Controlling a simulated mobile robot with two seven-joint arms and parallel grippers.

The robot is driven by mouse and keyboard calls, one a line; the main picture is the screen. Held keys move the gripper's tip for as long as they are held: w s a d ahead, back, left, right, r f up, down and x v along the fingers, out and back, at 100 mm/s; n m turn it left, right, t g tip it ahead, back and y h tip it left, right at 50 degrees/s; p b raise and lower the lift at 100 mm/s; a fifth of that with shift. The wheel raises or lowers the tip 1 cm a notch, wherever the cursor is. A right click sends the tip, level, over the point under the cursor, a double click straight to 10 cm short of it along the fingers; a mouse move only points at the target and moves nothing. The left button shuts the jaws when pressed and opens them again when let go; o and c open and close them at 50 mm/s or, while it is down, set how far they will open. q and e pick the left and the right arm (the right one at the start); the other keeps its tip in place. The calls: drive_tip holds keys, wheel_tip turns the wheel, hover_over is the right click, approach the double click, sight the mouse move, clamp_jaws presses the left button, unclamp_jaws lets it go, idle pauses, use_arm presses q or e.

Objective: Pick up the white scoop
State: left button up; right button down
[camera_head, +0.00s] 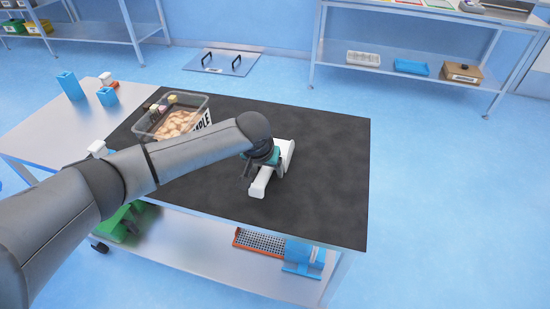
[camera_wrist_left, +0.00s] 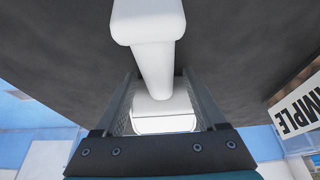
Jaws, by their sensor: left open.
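The white scoop (camera_head: 261,183) lies on the dark mat (camera_head: 320,165) on the table, partly covered by my left gripper (camera_head: 262,162) in the head view. In the left wrist view the scoop (camera_wrist_left: 150,22) has a wide block at one end, a narrower middle and another wide white part near the gripper's base. My left gripper (camera_wrist_left: 158,82) is open, with one finger on each side of the narrow part. Whether the fingers touch it cannot be told. My right gripper is not in view.
A clear bin (camera_head: 178,121) of tan snacks with a "SAMPLE" label stands behind my left arm. Blue containers (camera_head: 70,86) stand on the side table at left. The right part of the mat is clear. A lower shelf holds an orange grid (camera_head: 262,243) and blue item.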

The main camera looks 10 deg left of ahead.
use_arm(q)
clamp_jaws()
idle(0.6)
